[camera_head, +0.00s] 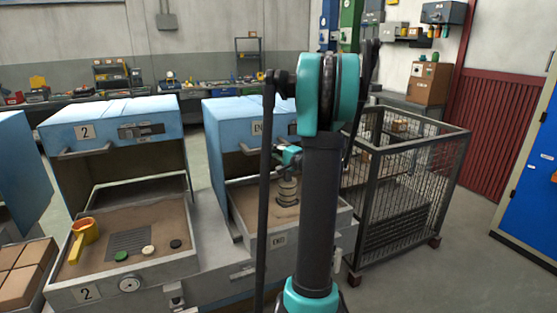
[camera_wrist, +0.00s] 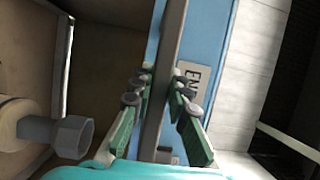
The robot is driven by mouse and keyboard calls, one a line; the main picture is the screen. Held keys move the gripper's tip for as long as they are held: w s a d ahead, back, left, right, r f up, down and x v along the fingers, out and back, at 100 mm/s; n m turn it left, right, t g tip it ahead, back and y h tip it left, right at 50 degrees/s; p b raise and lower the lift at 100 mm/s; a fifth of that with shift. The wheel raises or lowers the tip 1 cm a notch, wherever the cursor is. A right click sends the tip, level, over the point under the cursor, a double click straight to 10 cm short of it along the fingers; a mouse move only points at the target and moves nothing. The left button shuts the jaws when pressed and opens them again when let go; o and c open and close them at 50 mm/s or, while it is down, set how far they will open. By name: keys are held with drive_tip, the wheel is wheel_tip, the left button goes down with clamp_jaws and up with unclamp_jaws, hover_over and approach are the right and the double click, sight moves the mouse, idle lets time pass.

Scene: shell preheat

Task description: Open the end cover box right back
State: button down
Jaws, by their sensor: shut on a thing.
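The end cover box is blue with an "END" label (camera_wrist: 196,84). In the head view its blue cover (camera_head: 226,116) stands raised at the back of a sand-filled grey tray (camera_head: 278,243), and its front is open. My gripper (camera_head: 290,157) is at the cover's lower front edge, partly hidden behind my arm. In the wrist view my gripper (camera_wrist: 160,88) has its fingers on either side of a dark grey handle bar (camera_wrist: 172,35) and is shut on it. The right part of the cover is hidden by my arm.
A coiled object (camera_head: 287,192) stands in the end tray. A wire cage (camera_head: 405,180) is close on the right.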

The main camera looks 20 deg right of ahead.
drive_tip(key=w, duration=2.4)
drive_tip(key=shift+w+a, duration=0.3)
drive_tip(key=shift+a, duration=0.1)
drive_tip(key=c, duration=1.4)
unclamp_jaws()
drive_tip(key=shift+c, duration=0.2)
drive_tip(key=shift+s, duration=0.1)
drive_tip(key=v, duration=1.1)
drive_tip(key=shift+s+d, duration=0.2)
drive_tip(key=shift+s, duration=0.15)
